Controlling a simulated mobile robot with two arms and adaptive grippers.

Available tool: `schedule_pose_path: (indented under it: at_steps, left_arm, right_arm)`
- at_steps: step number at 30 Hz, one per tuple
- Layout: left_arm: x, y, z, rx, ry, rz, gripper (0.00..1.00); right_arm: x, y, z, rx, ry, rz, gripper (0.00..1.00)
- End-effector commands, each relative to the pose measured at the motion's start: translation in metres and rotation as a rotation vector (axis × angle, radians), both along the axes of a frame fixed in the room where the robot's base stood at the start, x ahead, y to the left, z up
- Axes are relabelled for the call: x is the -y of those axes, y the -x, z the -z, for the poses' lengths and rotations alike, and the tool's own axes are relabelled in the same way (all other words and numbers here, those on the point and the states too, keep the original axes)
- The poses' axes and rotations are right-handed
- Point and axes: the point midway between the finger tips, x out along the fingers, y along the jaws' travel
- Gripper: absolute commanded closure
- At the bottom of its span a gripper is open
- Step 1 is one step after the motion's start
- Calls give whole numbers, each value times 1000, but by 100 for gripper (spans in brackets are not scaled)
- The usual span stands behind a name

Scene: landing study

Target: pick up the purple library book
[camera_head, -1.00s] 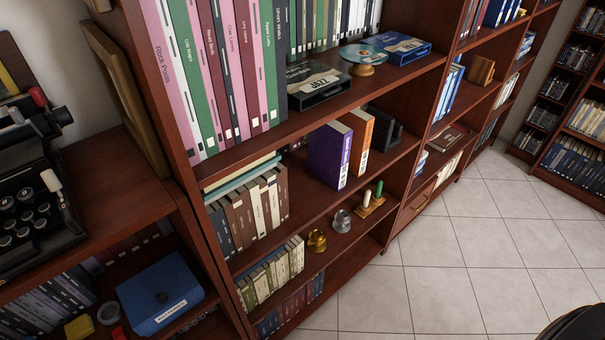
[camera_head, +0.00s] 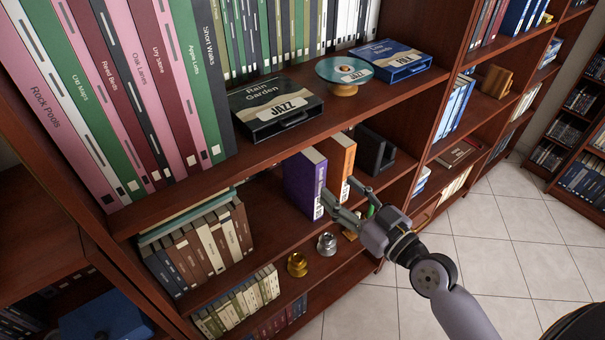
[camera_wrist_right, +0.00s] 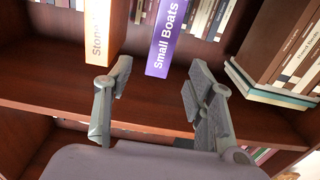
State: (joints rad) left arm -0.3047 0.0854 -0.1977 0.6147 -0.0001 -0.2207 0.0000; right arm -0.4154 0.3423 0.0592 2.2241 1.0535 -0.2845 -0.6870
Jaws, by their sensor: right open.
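The purple book (camera_head: 303,183) stands upright on the middle shelf, its spine facing out, just left of an orange book (camera_head: 340,160). In the right wrist view the purple book (camera_wrist_right: 167,38) reads "Small Boats" and lies ahead, between the lines of the two fingers. The orange book (camera_wrist_right: 98,32) is on its left there, ahead of the left finger. My right gripper (camera_head: 345,192) is open and empty in front of the two books; it also shows in the right wrist view (camera_wrist_right: 157,82). No contact with the purple book shows. My left gripper is not in view.
The shelf board (camera_wrist_right: 150,112) runs below the fingers. A black bookend (camera_head: 374,152) stands right of the orange book. A row of brown and white books (camera_head: 205,245) is to the left. Gold (camera_head: 297,264) and silver (camera_head: 326,243) ornaments stand below. The upper shelf (camera_head: 240,158) overhangs the books.

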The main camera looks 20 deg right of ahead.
Motion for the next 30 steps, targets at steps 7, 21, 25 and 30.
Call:
schedule_pose_path:
  at_steps: [7, 21, 25, 30]
  left_arm:
    - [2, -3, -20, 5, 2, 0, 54]
    - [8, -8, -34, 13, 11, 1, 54]
    - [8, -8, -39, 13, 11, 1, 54]
    - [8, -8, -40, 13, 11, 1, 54]
  right_arm:
    - [-19, -52, -4, 1, -4, 1, 50]
    - [-39, -100, 0, -1, -3, 0, 50]
    - [-45, -118, 2, -2, -2, 0, 50]
    - [-49, -127, 4, -3, 1, 0, 50]
